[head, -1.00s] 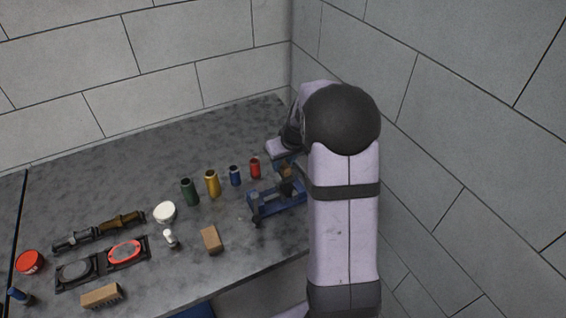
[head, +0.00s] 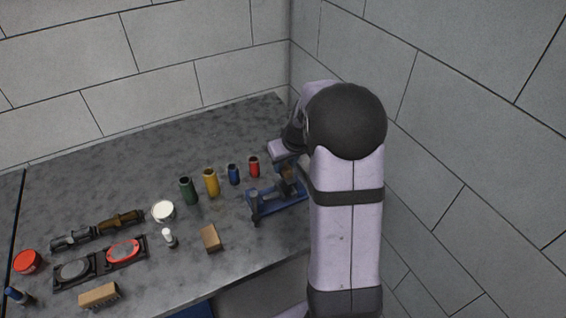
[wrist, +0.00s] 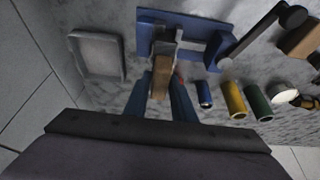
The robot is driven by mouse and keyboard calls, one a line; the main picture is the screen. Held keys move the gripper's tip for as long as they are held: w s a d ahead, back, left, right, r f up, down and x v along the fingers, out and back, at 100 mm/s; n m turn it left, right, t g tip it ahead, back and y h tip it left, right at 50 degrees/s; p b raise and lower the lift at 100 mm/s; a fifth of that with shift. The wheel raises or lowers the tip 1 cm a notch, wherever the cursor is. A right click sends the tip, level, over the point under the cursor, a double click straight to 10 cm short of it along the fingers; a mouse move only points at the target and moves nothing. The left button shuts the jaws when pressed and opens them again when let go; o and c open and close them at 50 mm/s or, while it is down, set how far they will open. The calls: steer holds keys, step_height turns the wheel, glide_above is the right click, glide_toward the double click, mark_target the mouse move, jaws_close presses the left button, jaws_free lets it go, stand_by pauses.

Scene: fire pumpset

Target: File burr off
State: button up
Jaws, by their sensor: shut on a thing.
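The blue vise (wrist: 205,35) stands on the bench, with its dark bar handle sticking out; it also shows in the head view (head: 278,200), partly hidden by my arm. My gripper (wrist: 163,78) has blue fingers and is shut on a brown-handled tool (wrist: 163,72), which seems to be the file. The tool's grey end reaches over the vise jaws. I cannot tell whether it touches a workpiece there. The burr is too small to make out. In the head view my gripper (head: 284,165) is mostly hidden behind my wrist.
A shallow grey tray (wrist: 98,55) lies beside the vise. Red (head: 254,167), blue (head: 233,174), yellow (head: 211,183) and green (head: 188,191) cylinders stand in a row near it. A brown block (head: 211,238) lies in front. Walls close the back and right.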

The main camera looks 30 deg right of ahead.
mark_target(289, 178)
steer(key=shift+s+b, duration=0.95)
steer(key=shift+s, duration=1.35)
steer(key=shift+w, duration=0.15)
steer(key=shift+w+p, duration=1.05)
steer(key=shift+w, duration=1.75)
steer(key=shift+w, duration=0.1)
steer(key=shift+s, duration=0.2)
steer(key=shift+s+b, duration=1.35)
steer(key=shift+s, duration=1.5)
steer(key=shift+f, duration=0.1)
